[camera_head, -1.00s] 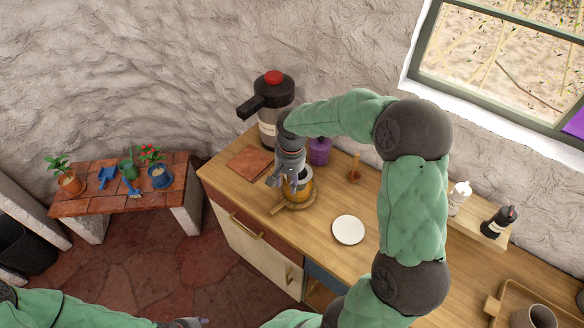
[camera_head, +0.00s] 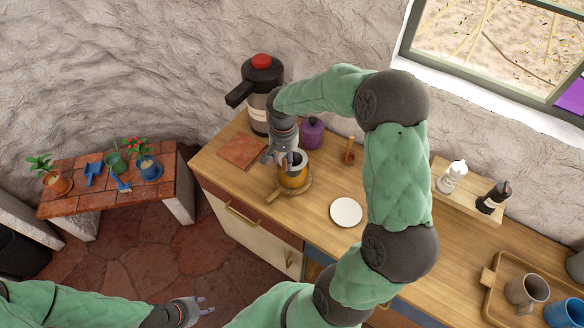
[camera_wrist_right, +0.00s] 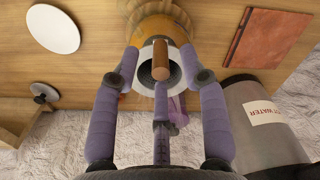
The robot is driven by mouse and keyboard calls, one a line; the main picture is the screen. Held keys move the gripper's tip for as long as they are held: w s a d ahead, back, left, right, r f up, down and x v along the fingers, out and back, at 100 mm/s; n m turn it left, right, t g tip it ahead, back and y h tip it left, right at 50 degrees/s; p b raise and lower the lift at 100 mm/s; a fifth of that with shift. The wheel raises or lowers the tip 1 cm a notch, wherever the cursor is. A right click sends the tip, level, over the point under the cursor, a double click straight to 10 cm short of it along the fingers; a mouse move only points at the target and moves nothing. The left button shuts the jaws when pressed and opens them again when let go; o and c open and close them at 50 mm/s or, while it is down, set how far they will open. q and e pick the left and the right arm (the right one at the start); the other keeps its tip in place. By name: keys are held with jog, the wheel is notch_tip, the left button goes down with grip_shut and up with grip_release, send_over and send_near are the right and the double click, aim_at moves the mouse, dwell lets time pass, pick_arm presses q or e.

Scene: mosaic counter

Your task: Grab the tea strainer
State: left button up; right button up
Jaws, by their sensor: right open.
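A tea strainer with an upright wooden handle (camera_wrist_right: 162,62) appears to sit in the mouth of a yellow pot (camera_wrist_right: 158,28). In the head view, the pot (camera_head: 294,178) stands on a round wooden board on the counter; the strainer is mostly hidden there by my right gripper (camera_head: 283,158). In the wrist view, my right gripper (camera_wrist_right: 160,78) is open and empty, with fingers spread around the handle and pot rim; I cannot tell whether they touch. My left gripper (camera_head: 200,307) is empty, low and away from the counter, its fingers apart.
A hot water dispenser (camera_head: 262,90) and purple jar (camera_head: 312,133) stand behind the pot. A brown tile (camera_head: 242,151) lies left, a white plate (camera_head: 346,212) right. A wooden tray (camera_head: 496,298) holds mugs. A low plant table (camera_head: 82,206) stands far left.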

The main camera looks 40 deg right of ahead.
aim_at(284, 163)
notch_tip(284, 163, down, 4)
jog(key=shift+w+r, duration=0.1)
jog(key=shift+r, duration=0.15)
grip_shut()
jog(key=shift+r, duration=0.2)
